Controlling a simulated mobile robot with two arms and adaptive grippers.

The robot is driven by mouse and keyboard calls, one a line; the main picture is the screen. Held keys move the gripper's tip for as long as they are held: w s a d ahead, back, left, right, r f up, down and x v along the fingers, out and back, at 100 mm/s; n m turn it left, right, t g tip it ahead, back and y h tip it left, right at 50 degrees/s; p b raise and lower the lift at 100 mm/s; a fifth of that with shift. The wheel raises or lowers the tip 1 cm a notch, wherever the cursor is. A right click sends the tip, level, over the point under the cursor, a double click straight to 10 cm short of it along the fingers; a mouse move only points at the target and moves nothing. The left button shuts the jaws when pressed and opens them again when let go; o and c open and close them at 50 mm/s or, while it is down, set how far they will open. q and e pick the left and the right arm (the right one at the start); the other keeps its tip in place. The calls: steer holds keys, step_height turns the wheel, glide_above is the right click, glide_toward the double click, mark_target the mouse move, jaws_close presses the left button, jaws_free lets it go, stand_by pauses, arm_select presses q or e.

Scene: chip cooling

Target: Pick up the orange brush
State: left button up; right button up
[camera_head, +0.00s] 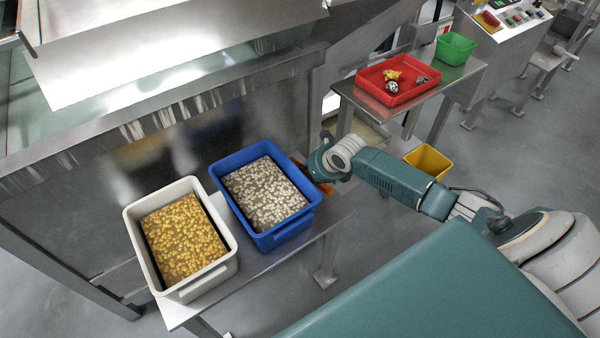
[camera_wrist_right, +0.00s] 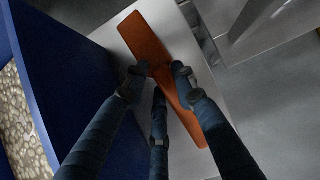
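The orange brush (camera_wrist_right: 150,45) lies lengthwise on the light table top beside the blue bin in the right wrist view. In the head view a part of the brush (camera_head: 323,187) shows to the right of the blue bin, partly hidden by my right arm. My right gripper (camera_wrist_right: 160,75) is at the brush, with its dark fingertips close together over and beside its middle. Whether the fingers press on it cannot be told. In the head view the right gripper's fingers are hidden. My left gripper is not in view.
The blue bin (camera_head: 303,217) of pale pieces stands close beside the brush, with a white bin (camera_head: 134,240) of yellow pieces to its left. A red tray (camera_head: 370,78) and green bin (camera_head: 455,49) stand on another table. A yellow bin (camera_head: 428,160) is lower down.

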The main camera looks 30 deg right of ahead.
mark_target(309, 176)
steer(key=shift+s, duration=0.25)
jaws_close()
steer(key=shift+w+r, duration=0.1)
steer(key=shift+r, duration=0.4)
step_height(309, 176, up, 19)
